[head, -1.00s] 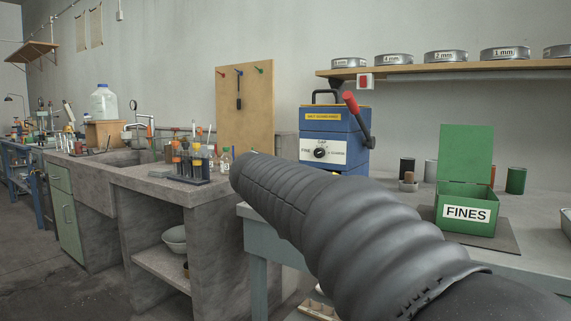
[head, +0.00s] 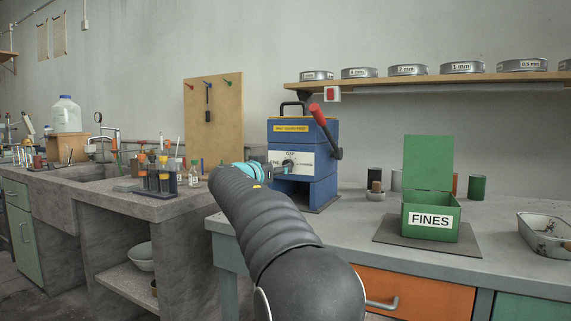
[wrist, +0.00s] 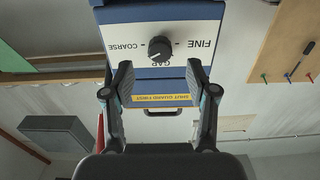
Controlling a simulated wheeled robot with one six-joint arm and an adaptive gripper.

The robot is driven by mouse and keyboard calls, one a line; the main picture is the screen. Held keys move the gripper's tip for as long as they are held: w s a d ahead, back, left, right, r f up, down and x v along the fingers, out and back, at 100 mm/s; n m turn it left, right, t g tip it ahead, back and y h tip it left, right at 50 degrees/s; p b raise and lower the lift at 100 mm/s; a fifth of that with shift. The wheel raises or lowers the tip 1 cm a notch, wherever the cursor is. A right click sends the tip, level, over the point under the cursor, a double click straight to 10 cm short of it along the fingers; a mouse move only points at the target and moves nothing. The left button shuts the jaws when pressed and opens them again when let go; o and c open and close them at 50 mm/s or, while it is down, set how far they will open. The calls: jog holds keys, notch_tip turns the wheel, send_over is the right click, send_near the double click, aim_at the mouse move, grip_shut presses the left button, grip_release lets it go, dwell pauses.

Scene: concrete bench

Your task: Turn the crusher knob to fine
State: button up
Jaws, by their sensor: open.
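The blue crusher (head: 326,140) stands on the bench with a white dial plate marked GAP, FINE and COARSE. In the wrist view, which is upside down, the black round knob (wrist: 159,49) sits in the middle of the plate (wrist: 187,30), with FINE to its right and COARSE to its left. Its pointer setting is too small to tell. My gripper (wrist: 160,76) is open and empty, its two fingers apart in front of the plate and roughly centred on the knob. In the head view my gripper (head: 279,167) partly covers the dial, and contact cannot be told.
The crusher's red-tipped lever (head: 325,124) sticks out at its right. A green FINES box (head: 432,221) stands on a mat to the right. A test-tube rack (head: 160,186) stands left of my arm. A shelf of sieves (head: 430,79) hangs above.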

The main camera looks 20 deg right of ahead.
jog(key=p+x, duration=0.1)
jog(key=x, duration=0.4)
jog(key=shift+w+d, duration=0.2)
grip_shut()
